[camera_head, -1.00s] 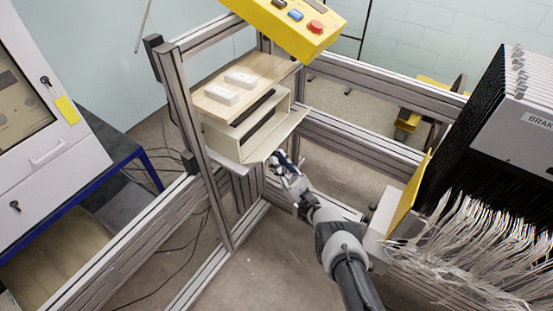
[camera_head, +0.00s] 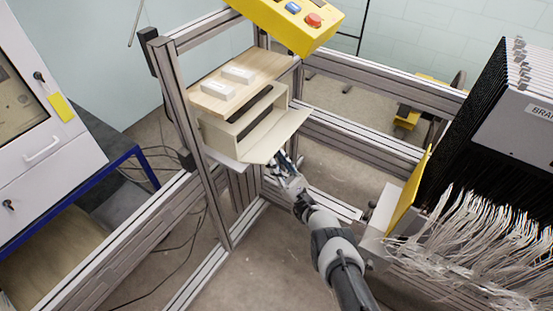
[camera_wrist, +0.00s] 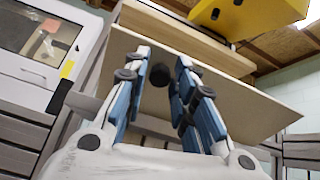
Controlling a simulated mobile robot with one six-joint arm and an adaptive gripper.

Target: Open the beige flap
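The beige flap (camera_head: 279,136) sticks outward from the front of a beige box (camera_head: 232,131), swung down so that the dark inside shows above it. In the wrist view the flap's outer face (camera_wrist: 235,94) fills the middle, and a round dark knob (camera_wrist: 160,75) stands out from it. My gripper (camera_head: 283,160) is below the flap's outer edge in the head view. In the wrist view its blue-padded fingers (camera_wrist: 163,68) are apart, one on each side of the knob. I see no firm contact with the knob.
A wooden board (camera_head: 240,83) with two white blocks lies on top of the box. A yellow control box (camera_head: 290,24) hangs above. Metal profiles (camera_head: 219,210) frame the box. At right is a yellow plate (camera_head: 410,200) beside white threads (camera_head: 470,240).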

